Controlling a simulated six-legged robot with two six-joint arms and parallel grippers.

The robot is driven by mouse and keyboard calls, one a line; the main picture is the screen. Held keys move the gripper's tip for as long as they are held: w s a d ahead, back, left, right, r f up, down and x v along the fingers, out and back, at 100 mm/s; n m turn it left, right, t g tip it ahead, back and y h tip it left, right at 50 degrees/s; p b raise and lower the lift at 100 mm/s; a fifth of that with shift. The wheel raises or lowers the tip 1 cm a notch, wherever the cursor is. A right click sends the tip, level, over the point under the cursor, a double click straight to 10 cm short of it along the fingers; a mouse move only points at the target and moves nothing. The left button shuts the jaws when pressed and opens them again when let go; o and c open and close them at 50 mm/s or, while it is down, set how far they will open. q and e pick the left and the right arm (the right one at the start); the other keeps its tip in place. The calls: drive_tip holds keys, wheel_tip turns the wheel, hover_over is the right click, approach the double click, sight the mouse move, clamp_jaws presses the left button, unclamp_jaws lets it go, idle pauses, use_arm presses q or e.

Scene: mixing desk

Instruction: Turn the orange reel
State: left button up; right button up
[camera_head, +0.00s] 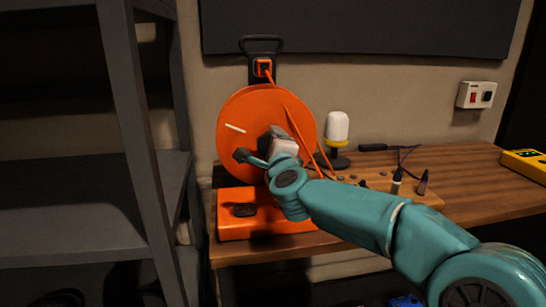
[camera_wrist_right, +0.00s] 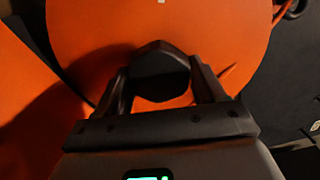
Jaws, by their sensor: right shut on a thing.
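The orange reel (camera_head: 240,115) is a large upright disc on an orange base (camera_head: 265,222) at the left end of the desk. It has a short white mark left of its middle, and an orange cord runs from its top. In the right wrist view the reel (camera_wrist_right: 95,40) fills most of the picture. My right gripper (camera_head: 262,155) is at the front of the reel and hides its centre. In the wrist view my right gripper (camera_wrist_right: 162,85) has its two fingers on either side of a dark knob (camera_wrist_right: 160,70) on the reel. My left gripper is not in view.
A white and yellow lamp (camera_head: 338,128) stands right of the reel. A wooden board (camera_head: 415,195) with small dark pieces lies on the desk (camera_head: 470,170). A yellow device (camera_head: 525,162) is at the far right. A grey shelf rack (camera_head: 130,120) stands close on the left.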

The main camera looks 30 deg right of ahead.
drive_tip(key=m+b, duration=0.1)
drive_tip(key=m, duration=0.1)
drive_tip(key=m+b, duration=0.1)
drive_tip(key=m, duration=0.1)
drive_tip(key=m+b, duration=0.2)
drive_tip(key=shift+f+m, duration=0.3)
drive_tip(key=shift+a+m+b, duration=0.1)
drive_tip(key=shift+m+b, duration=0.4)
drive_tip(key=shift+m, duration=0.6)
drive_tip(key=shift+m+b, duration=0.4)
drive_tip(key=shift+m, duration=0.4)
drive_tip(key=shift+r, duration=0.1)
drive_tip(key=o, duration=1.4)
drive_tip(key=shift+w, duration=0.1)
drive_tip(key=shift+o, duration=0.2)
drive_tip(key=shift+a, duration=0.1)
